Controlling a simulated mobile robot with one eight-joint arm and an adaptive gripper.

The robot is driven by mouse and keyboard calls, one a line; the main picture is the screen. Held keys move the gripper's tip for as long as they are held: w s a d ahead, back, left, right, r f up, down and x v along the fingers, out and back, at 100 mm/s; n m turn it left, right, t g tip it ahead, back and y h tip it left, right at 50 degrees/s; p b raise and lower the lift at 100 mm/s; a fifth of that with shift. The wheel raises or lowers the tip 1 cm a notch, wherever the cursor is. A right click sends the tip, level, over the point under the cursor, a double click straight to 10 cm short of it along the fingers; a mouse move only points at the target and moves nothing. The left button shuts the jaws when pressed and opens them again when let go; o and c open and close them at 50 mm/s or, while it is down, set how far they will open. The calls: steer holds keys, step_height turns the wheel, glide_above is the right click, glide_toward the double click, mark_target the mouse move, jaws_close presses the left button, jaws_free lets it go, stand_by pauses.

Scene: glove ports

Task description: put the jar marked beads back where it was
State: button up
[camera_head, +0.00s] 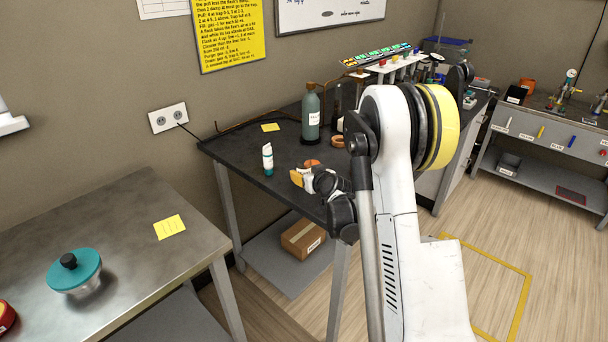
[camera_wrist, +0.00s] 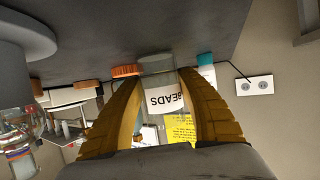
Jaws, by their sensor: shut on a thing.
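The jar marked beads (camera_wrist: 160,76) is a clear jar with a white label reading BEADS, upside down in the wrist view. It sits between the two yellow fingers of my gripper (camera_wrist: 157,105), which is shut on it. In the head view my gripper (camera_head: 300,178) is over the front part of the dark bench (camera_head: 245,150); the jar is not clearly seen there. I cannot tell whether the jar touches the bench.
A white and teal bottle (camera_head: 267,158) stands left of my gripper, and an orange round thing (camera_head: 312,163) lies just behind it. A large grey bottle (camera_head: 311,115) stands farther back. A yellow note (camera_head: 270,127) lies on the bench. A steel table (camera_head: 120,225) holds a teal-lidded pot (camera_head: 75,268).

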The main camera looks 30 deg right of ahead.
steer(key=o, duration=1.2)
steer(key=shift+f, duration=0.15)
